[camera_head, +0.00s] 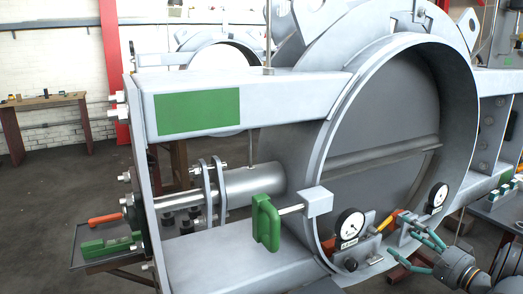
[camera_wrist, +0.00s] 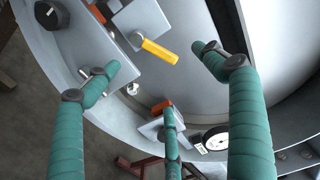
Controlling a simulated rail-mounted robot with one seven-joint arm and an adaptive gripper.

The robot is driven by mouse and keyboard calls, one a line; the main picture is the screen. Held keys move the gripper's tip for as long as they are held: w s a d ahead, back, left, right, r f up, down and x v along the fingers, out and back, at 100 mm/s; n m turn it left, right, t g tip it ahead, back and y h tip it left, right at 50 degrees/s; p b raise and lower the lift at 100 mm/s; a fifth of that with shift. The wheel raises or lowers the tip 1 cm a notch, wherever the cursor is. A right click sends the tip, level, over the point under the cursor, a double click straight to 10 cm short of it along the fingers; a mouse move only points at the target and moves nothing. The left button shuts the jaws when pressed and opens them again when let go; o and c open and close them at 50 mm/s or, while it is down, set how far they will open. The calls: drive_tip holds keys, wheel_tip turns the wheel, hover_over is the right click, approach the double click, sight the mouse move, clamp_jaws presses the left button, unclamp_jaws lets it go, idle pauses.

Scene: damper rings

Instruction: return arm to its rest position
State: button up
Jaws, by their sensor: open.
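My gripper (camera_head: 418,248) is at the lower right in the head view, beside the lower rim of the large grey ring housing (camera_head: 328,165). Its green-wrapped fingers are spread, with nothing held between them. In the wrist view my gripper (camera_wrist: 157,65) shows its fingers apart. A yellow handle (camera_wrist: 160,50) on a grey block (camera_wrist: 142,20) shows beyond the gap between them. I cannot tell how far it is from the fingertips.
Two dial gauges, left (camera_head: 350,224) and right (camera_head: 438,195), sit at the ring's lower rim. A green handle (camera_head: 266,222) juts out at the front. A tray (camera_head: 85,243) with tools stands left. A wooden table (camera_head: 45,101) is far back, with open floor before it.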

sight(389, 221)
drive_tip(key=w+a+n+p, duration=0.1)
drive_tip(key=p, duration=0.1)
drive_tip(key=w+a+r+n+p, duration=0.1)
drive_tip(key=w+p, duration=0.1)
drive_tip(key=w+a+r+n+p, duration=0.1)
drive_tip(key=w+p, duration=0.1)
drive_tip(key=shift+w+a+n+p, duration=0.25)
drive_tip(key=shift+a+n+p, duration=0.1)
drive_tip(key=shift+n, duration=0.05)
drive_tip(key=n+b, duration=0.2)
drive_tip(key=b, duration=0.1)
drive_tip(key=a+r+n+b, duration=0.1)
drive_tip(key=n+b, duration=0.1)
drive_tip(key=n, duration=0.1)
drive_tip(key=s+a+n+b, duration=0.1)
drive_tip(key=n+b, duration=0.2)
drive_tip(key=shift+a+r+b, duration=0.2)
drive_tip(key=shift+r+b, duration=0.15)
drive_tip(key=shift+r, duration=0.2)
